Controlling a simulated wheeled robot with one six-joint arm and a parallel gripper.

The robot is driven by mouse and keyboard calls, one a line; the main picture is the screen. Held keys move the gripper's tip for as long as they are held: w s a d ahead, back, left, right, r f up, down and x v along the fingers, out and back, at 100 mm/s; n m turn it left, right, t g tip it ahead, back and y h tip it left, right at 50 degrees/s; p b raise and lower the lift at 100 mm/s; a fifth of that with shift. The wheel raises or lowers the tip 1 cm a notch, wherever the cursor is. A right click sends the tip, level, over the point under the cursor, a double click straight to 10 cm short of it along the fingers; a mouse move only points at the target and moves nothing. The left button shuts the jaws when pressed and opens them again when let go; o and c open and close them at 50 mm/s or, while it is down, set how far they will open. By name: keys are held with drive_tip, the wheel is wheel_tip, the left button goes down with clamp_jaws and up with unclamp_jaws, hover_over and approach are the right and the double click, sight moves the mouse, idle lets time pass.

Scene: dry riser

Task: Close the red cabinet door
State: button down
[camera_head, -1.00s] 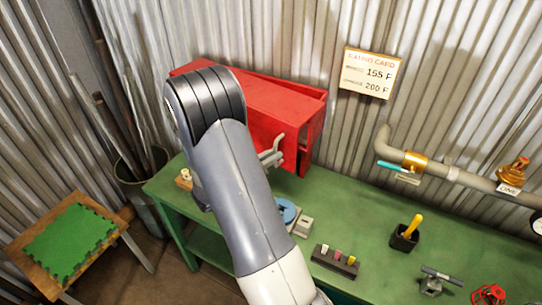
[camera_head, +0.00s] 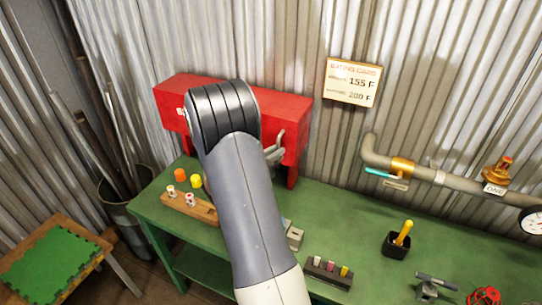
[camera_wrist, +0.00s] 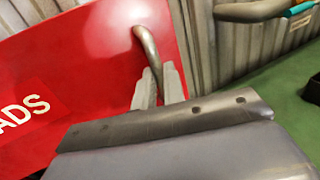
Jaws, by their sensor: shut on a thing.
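The red cabinet (camera_head: 180,86) stands at the back left of the green bench, against the corrugated wall. Its red door (camera_head: 297,132) looks nearly flush with the front; I cannot tell whether a small gap is left. In the wrist view the door (camera_wrist: 85,60) fills the left side, with part of a white-lettered label ending in "ADS". A curved grey handle (camera_wrist: 147,44) sticks out near the door's right edge. My gripper (camera_head: 275,152) is shut on this handle, and its fingers show in the wrist view (camera_wrist: 158,86). My arm hides the middle of the cabinet.
The green bench (camera_head: 335,220) holds a wooden block with small pieces (camera_head: 190,205), a dark holder (camera_head: 327,272), a black cup (camera_head: 398,242) and a clamp-like tool (camera_head: 436,285). A pipe (camera_head: 430,175) runs along the wall at right. A stool (camera_head: 60,255) stands at left.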

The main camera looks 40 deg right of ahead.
drive_tip(key=shift+d+r, duration=0.1)
drive_tip(key=shift+d, duration=0.05)
drive_tip(key=c, duration=1.9)
unclamp_jaws()
drive_tip(key=shift+d, duration=0.1)
drive_tip(key=shift+o, duration=1)
drive_tip(key=shift+d, duration=0.3)
drive_tip(key=shift+o, duration=1)
drive_tip(key=shift+a, duration=0.15)
drive_tip(key=a+b, duration=0.2)
drive_tip(key=a, duration=0.8)
drive_tip(key=shift+s+a+b, duration=0.2)
drive_tip(key=shift+a+b, duration=0.2)
drive_tip(key=shift+d, duration=0.1)
drive_tip(key=d+p, duration=0.3)
drive_tip(key=d, duration=0.5)
